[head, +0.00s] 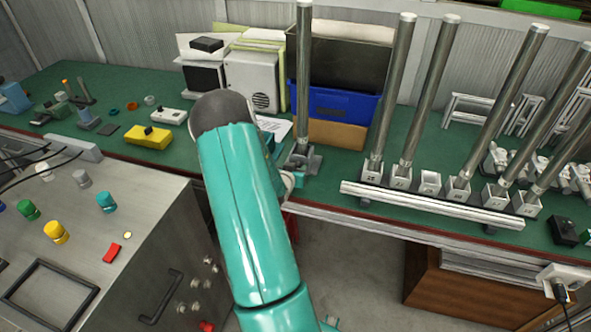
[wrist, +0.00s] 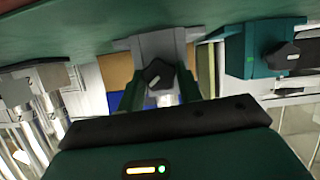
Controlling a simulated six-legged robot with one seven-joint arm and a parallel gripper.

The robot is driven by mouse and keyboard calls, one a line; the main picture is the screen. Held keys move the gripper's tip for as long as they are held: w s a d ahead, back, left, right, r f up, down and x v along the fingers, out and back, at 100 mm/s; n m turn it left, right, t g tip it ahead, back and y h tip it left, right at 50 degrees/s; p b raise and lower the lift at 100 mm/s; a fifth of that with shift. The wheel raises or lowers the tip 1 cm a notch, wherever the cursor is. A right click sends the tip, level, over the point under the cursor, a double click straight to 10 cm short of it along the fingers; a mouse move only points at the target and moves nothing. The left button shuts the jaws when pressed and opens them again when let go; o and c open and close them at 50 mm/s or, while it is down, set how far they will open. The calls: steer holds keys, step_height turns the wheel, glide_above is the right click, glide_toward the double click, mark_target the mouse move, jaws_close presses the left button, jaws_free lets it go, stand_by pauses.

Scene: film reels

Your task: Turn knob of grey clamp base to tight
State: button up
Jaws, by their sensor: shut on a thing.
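The grey clamp base (head: 301,162) stands on the green bench and holds an upright metal rod (head: 304,75). In the wrist view, which is upside down, the grey clamp base (wrist: 152,46) is straight ahead, with its black lobed knob (wrist: 157,73) facing me. A pale mark shows on the knob. My gripper (wrist: 160,85) has its dark green fingers on either side of the knob and is shut on it.
A teal clamp base (wrist: 247,50) with a black knob stands beside the grey one. A row of rods in white blocks (head: 430,182) stands to the right. A blue bin (head: 335,105) is behind. A metal control panel (head: 100,200) fills the lower left.

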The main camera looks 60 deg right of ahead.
steer(key=shift+m+t, duration=0.3)
steer(key=shift+s+m+t, duration=0.2)
steer(key=shift+m+t, duration=0.6)
steer(key=shift+m, duration=0.3)
steer(key=shift+m+t, duration=0.8)
steer(key=shift+m, duration=0.4)
steer(key=o, duration=1)
steer(key=shift+a, duration=0.1)
steer(key=v, duration=1.3)
steer(key=shift+s+a+r, duration=0.15)
steer(key=shift+s+a, duration=0.05)
steer(key=shift+a, duration=0.05)
